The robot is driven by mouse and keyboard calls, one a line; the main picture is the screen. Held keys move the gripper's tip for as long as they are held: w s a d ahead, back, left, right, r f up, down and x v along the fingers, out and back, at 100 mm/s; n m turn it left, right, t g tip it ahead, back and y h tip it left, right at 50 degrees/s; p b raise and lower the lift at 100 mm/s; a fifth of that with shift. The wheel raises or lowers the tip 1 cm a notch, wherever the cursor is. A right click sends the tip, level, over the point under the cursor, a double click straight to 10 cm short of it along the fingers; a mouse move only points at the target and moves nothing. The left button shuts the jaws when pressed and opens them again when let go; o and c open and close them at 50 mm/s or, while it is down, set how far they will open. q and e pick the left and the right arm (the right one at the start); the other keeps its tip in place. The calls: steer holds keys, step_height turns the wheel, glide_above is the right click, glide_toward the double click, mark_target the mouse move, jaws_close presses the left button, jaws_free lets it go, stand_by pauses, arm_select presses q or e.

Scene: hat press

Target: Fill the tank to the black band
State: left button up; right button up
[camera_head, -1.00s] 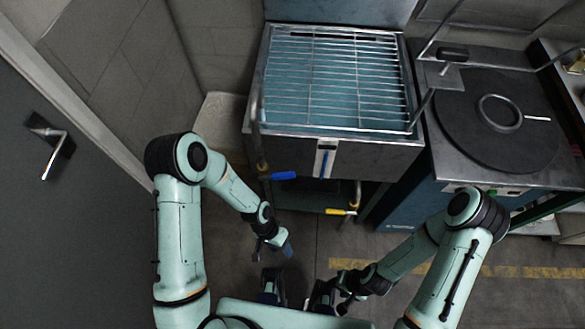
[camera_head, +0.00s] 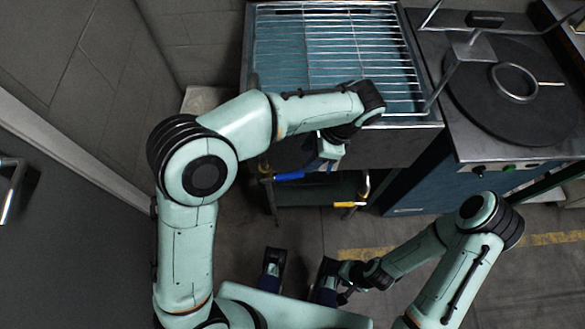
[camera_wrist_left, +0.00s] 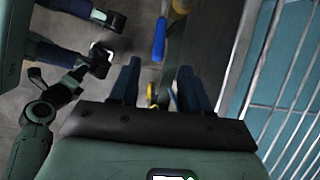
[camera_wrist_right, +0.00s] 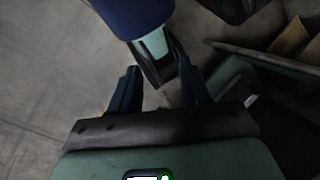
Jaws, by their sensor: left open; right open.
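The steel tank (camera_head: 300,50), with a wire rack over blue-looking water, stands at top centre. It also shows at right in the left wrist view (camera_wrist_left: 285,75). A blue lever (camera_head: 288,177) sits on piping below its front left; it shows in the left wrist view (camera_wrist_left: 159,40). A yellow lever (camera_head: 346,205) is lower right. My left gripper (camera_head: 322,164) is open and empty at the tank's front, right of the blue lever and above the yellow one. The front gauge and its band are hidden behind my arm. My right gripper (camera_wrist_right: 160,95) is open and empty, low near my base.
Right of the tank is a blue-sided bench (camera_head: 440,185) with a round dark plate (camera_head: 510,105) and metal frame. A grey door (camera_head: 40,200) and wall are at left. Floor in front of the tank is open.

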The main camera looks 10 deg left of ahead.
mark_target(292, 174)
arm_select(q)
steer(key=b+x, duration=0.2)
steer(key=x, duration=1)
jaws_close()
